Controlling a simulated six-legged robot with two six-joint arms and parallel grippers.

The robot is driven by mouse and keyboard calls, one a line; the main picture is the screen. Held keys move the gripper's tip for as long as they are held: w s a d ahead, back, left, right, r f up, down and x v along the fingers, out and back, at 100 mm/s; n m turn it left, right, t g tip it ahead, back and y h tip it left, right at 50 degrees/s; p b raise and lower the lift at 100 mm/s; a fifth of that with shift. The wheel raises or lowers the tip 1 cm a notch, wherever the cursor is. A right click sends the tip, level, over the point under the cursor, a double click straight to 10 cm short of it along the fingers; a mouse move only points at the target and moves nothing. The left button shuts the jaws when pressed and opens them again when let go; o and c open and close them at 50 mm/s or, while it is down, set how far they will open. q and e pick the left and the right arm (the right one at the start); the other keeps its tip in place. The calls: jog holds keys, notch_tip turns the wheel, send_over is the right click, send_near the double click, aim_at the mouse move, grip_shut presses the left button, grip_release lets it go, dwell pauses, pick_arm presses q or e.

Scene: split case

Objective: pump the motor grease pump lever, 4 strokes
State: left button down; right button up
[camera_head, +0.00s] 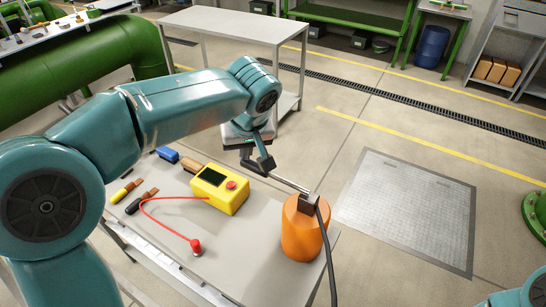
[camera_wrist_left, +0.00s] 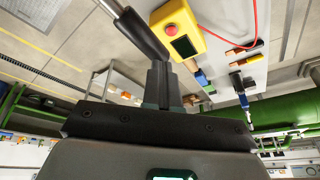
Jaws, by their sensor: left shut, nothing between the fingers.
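The grease pump is an orange cylinder (camera_head: 302,235) with a dark head, standing on the near right end of the grey bench (camera_head: 262,262). Its lever (camera_head: 284,181) reaches up and left from the head, a thin metal rod ending in a black grip. My left gripper (camera_head: 265,163) is shut with nothing between its fingers, at the black grip in the head view. In the left wrist view, the shut fingers (camera_wrist_left: 160,68) meet or overlap the end of the black lever grip (camera_wrist_left: 142,32); I cannot tell whether they touch. My right gripper is not in view.
A yellow box (camera_head: 219,190) with a red button, a red cable (camera_head: 160,222), a blue block (camera_head: 167,154) and brushes lie on the bench, left of the pump. A black hose (camera_head: 328,255) hangs from the pump head. A grey table (camera_head: 225,25) stands behind.

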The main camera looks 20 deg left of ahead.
pick_arm(q)
jog(key=shift+d+r+p, duration=0.2)
jog(key=shift+r+p, duration=1.55)
jog(key=shift+r, duration=0.75)
jog(key=shift+f, duration=0.15)
jog(key=shift+a+f+b, duration=0.2)
jog(key=shift+f+b, duration=1.65)
jog(key=shift+f, duration=0.15)
jog(key=shift+a+f+b, duration=0.15)
jog(key=shift+f+b, duration=1.65)
jog(key=shift+f, duration=0.15)
jog(key=shift+w, duration=0.1)
jog(key=shift+r, duration=0.15)
jog(key=shift+d+r+p, duration=0.15)
jog(key=shift+r+p, duration=1.5)
jog(key=shift+r, duration=0.3)
jog(key=shift+d+r+p, duration=0.15)
jog(key=shift+r+p, duration=1.45)
jog(key=shift+r, duration=0.35)
